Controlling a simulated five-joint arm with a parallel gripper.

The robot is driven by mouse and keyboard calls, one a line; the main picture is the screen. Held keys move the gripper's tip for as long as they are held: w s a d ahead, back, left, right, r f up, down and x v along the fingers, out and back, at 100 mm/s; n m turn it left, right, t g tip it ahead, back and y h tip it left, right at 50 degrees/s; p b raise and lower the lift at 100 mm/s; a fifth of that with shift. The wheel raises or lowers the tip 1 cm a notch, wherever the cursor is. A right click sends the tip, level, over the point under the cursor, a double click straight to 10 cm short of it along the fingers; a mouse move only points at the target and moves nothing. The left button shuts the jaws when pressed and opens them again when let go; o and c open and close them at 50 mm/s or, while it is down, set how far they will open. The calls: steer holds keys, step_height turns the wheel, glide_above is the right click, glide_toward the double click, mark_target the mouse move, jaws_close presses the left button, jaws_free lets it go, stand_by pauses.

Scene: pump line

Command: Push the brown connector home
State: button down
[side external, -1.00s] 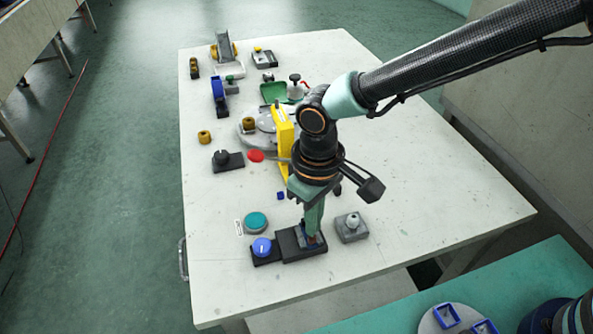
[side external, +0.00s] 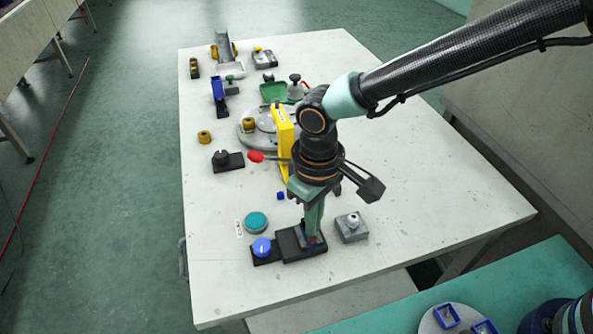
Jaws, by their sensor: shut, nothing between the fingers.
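My gripper (side external: 312,235) points down at the dark block (side external: 288,244) near the front of the table. Its fingers are shut, and their tips are at the right part of this block. A small reddish-brown bit (side external: 313,239) shows at the fingertips and may be the brown connector. The fingers hide most of it, so I cannot tell how deep it sits.
A blue knob (side external: 262,246) on a black base adjoins the block on the left. A grey block with a pale knob (side external: 352,226) stands close on the right. A teal disc (side external: 256,222) lies behind. A yellow upright panel (side external: 284,140) stands behind the wrist. The table's right side is clear.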

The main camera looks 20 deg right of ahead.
steer(key=shift+f, duration=0.85)
stand_by(0.7)
steer(key=shift+r, duration=3.55)
steer(key=d+r+m+t, duration=0.1)
steer(key=d+r, duration=0.3)
steer(key=d, duration=0.4)
steer(key=d+r+m+t+y, duration=0.15)
steer(key=d+r, duration=0.25)
steer(key=d, duration=0.4)
steer(key=d+r+m+t+h, duration=0.1)
steer(key=d+r+m, duration=0.1)
steer(key=d+r, duration=0.45)
steer(key=s+d+f+m+t, duration=0.1)
steer(key=s+d, duration=0.3)
steer(key=d, duration=0.6)
steer(key=shift+f+t, duration=0.3)
steer(key=shift+t, duration=0.25)
